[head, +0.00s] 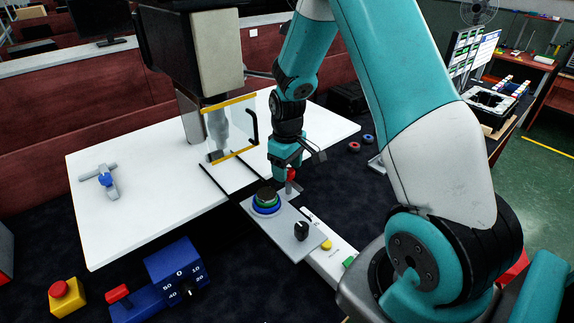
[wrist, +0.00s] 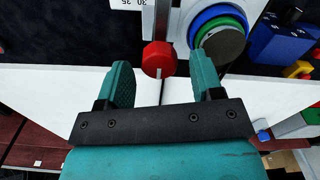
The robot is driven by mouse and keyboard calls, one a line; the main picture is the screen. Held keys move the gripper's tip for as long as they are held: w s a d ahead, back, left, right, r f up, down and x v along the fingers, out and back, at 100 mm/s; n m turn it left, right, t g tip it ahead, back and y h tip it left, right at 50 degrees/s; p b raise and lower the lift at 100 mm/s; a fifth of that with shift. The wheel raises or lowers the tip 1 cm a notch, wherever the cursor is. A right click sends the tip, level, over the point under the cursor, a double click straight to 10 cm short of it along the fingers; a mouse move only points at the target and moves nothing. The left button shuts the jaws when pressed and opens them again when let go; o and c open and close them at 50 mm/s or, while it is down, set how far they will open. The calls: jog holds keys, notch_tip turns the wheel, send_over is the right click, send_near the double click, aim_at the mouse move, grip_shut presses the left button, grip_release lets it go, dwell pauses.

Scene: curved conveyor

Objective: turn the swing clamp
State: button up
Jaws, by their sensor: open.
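The swing clamp shows as a red knob (wrist: 158,58) on a pale metal bar (wrist: 156,20) in the wrist view. In the head view its red knob (head: 291,174) is just beside my fingertips and partly hidden by them. My gripper (head: 285,172) points down there, open and empty. In the wrist view the knob appears between the two fingertips, with a gap on each side. Beside the clamp is a round stack with blue, green and dark rings (head: 266,201) on a grey plate (head: 283,228); it also shows in the wrist view (wrist: 218,32), close to the right finger.
A machine with a clear, yellow-edged guard (head: 232,128) stands behind left. A blue dial box (head: 176,272) and red button box (head: 67,296) are at front left. The white tabletop (head: 150,215) is mostly clear.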

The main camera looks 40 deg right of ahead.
jog(key=shift+f, duration=0.3)
jog(key=c, duration=0.9)
